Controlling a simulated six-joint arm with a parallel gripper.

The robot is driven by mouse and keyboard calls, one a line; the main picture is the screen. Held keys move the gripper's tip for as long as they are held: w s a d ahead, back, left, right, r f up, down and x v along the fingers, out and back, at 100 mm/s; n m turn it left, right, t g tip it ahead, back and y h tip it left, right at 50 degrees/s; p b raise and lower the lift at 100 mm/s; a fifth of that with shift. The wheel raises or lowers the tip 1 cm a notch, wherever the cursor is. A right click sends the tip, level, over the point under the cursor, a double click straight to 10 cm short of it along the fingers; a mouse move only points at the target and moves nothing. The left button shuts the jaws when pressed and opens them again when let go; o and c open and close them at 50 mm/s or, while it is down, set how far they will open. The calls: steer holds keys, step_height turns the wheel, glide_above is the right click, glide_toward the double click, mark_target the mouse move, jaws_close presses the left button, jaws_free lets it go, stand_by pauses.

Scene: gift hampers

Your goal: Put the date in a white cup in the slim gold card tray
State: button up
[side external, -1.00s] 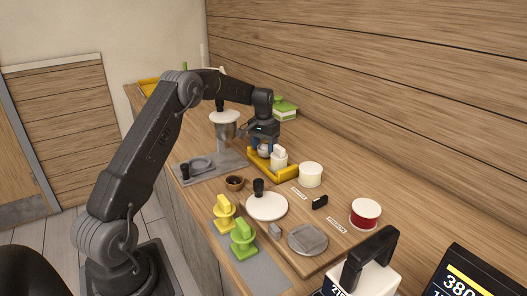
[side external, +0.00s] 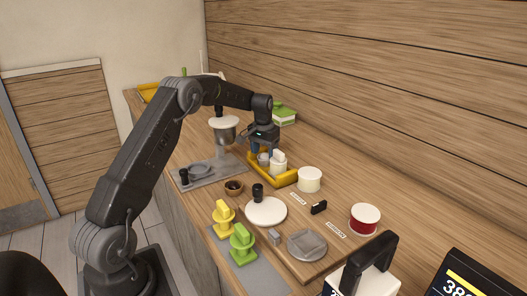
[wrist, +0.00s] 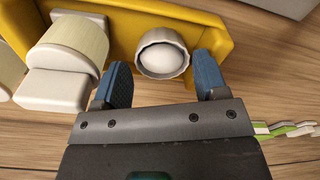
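The slim gold card tray (side external: 287,180) shows as a yellow tray on the counter and also fills the top of the wrist view (wrist: 222,32). A small fluted whitish cup (wrist: 183,68) holding a smooth, pale round piece (wrist: 162,58) stands in the tray against its yellow wall. The cup also shows just below my gripper in the side view (side external: 264,159). My gripper (wrist: 161,70) is open. Its blue fingers are on either side of the cup, with visible gaps. A cream block-shaped item (wrist: 72,48) stands beside the cup in the same tray.
A white tub (side external: 309,180) stands right of the tray.

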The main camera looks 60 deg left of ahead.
mark_target(262, 159)
steer(key=f, duration=0.1)
steer(key=s+f, duration=0.1)
steer(key=f, duration=0.1)
steer(key=shift+d+g, duration=0.1)
steer(key=shift+g, duration=0.2)
step_height(262, 159, up, 12)
steer(key=s+d+r+m+t, duration=0.1)
steer(key=s+d+r, duration=0.45)
steer(key=d, duration=0.35)
steer(key=s+d+r+m+t, duration=0.1)
steer(key=s+d+r, duration=0.4)
steer(key=d, duration=0.4)
steer(key=s+d+f+m+t, duration=0.1)
steer(key=s+d+f, duration=0.1)
steer(key=s+d, duration=0.4)
steer(key=s+d+f+m+t, duration=0.1)
steer(key=s+d, duration=0.5)
steer(key=s, duration=0.7)
steer(key=shift+d+f+t, duration=0.2)
steer(key=shift+f+t, duration=0.35)
steer(key=shift+t, duration=0.25)
